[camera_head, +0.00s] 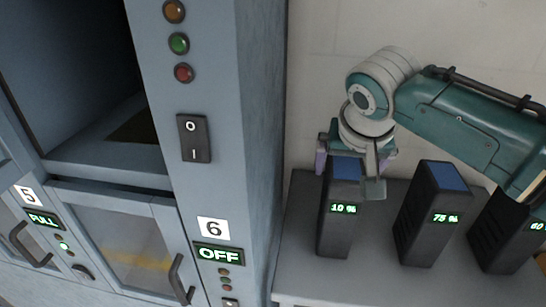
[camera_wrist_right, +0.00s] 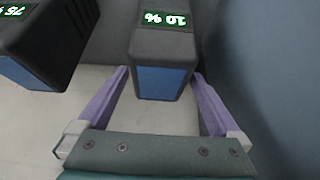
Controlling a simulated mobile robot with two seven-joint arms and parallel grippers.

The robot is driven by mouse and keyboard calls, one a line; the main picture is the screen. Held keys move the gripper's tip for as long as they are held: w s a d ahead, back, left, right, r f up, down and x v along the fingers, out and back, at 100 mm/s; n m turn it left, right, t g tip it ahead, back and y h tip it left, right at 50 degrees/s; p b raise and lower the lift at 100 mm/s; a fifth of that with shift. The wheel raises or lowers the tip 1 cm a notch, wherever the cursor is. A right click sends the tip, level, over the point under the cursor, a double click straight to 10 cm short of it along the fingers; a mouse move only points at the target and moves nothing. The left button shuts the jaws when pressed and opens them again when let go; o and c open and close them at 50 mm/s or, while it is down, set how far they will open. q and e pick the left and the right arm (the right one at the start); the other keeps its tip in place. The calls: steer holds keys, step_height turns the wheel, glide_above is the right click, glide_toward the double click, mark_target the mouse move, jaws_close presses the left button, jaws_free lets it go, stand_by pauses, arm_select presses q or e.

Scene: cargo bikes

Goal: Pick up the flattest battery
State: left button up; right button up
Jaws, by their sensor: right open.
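Several dark batteries with blue tops stand in a row on a grey table. The leftmost battery (camera_head: 337,228) has a display reading 10 %. The middle battery (camera_head: 428,222) reads 75 %, and the right one (camera_head: 508,235) shows 60, cut off by the frame edge. My right gripper (camera_head: 350,175) is over the top of the 10 % battery. In the right wrist view the open purple fingers (camera_wrist_right: 160,95) lie on either side of the 10 % battery's (camera_wrist_right: 160,45) blue top, with gaps visible. The 75 % battery (camera_wrist_right: 40,45) is at the left there. My left gripper is not seen.
A grey charging cabinet (camera_head: 215,120) stands left of the table, close to the 10 % battery. It has an open compartment (camera_head: 80,80), closed doors marked 5 and 6, and an OFF display (camera_head: 219,254). The grey table (camera_head: 370,275) has bare room in front of the batteries.

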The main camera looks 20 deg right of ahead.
steer(key=shift+w+d+f, duration=0.15)
steer(key=shift+w+f, duration=0.05)
steer(key=shift+f, duration=0.35)
jaws_close()
steer(key=shift+r, duration=0.2)
stand_by(0.5)
